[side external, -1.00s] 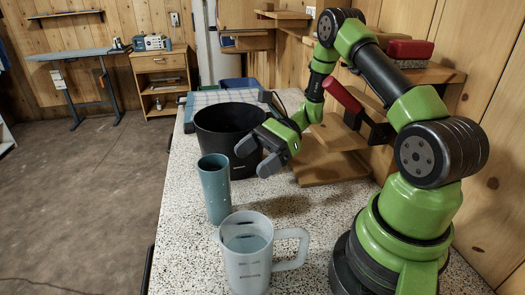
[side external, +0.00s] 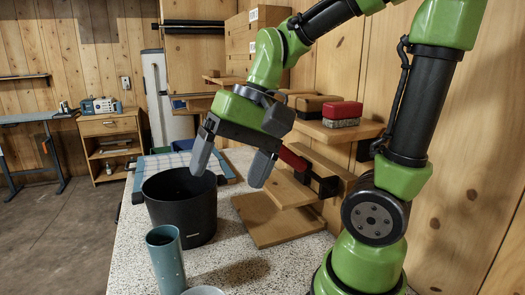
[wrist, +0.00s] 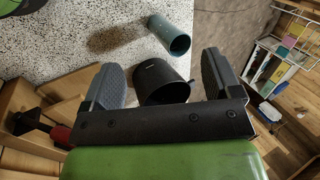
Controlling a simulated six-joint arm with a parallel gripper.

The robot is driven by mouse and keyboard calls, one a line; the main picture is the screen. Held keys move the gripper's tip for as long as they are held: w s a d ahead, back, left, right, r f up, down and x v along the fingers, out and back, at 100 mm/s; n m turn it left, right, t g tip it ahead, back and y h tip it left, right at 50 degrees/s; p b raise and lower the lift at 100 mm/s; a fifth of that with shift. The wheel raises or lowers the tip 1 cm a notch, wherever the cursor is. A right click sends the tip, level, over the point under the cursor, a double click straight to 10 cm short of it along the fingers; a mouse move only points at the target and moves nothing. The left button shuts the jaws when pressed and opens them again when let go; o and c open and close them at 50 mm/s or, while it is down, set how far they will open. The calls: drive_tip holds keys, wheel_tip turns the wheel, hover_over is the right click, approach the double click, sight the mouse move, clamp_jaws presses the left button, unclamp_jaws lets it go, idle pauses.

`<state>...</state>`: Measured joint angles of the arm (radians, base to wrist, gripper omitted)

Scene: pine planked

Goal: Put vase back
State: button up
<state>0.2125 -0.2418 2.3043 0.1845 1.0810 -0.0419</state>
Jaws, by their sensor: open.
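The vase appears to be the tall teal speckled cylinder (side external: 167,262), standing upright on the counter near the bottom of the side view. It also shows in the wrist view (wrist: 168,37), beyond the black bucket. My gripper (side external: 227,178) is open and empty, raised above the counter, to the right of the bucket and behind the vase. In the wrist view my gripper's fingers (wrist: 160,66) are spread wide, with the bucket between them and nothing held.
A black bucket (side external: 181,214) stands behind the vase. A white mug's rim (side external: 203,291) is cut off at the bottom edge. Wooden shelves and boards (side external: 275,220) lie to the right; a red-topped block (side external: 342,112) sits on one. A checked cloth (side external: 160,167) lies behind the bucket.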

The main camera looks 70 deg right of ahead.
drive_tip(key=shift+s+a+r+n+t+h, duration=0.1)
drive_tip(key=shift+s+r+n+t+h, duration=0.2)
drive_tip(key=shift+s+r+n+t, duration=0.35)
drive_tip(key=shift+s+a+r+n+t+h, duration=0.1)
drive_tip(key=shift+s+r+n+t+h, duration=0.25)
drive_tip(key=shift+s+n+t, duration=0.55)
drive_tip(key=shift+s+a+r+n+t+h, duration=0.1)
drive_tip(key=shift+s+r+n+t+h, duration=0.15)
drive_tip(key=shift+s+r+n+t, duration=0.5)
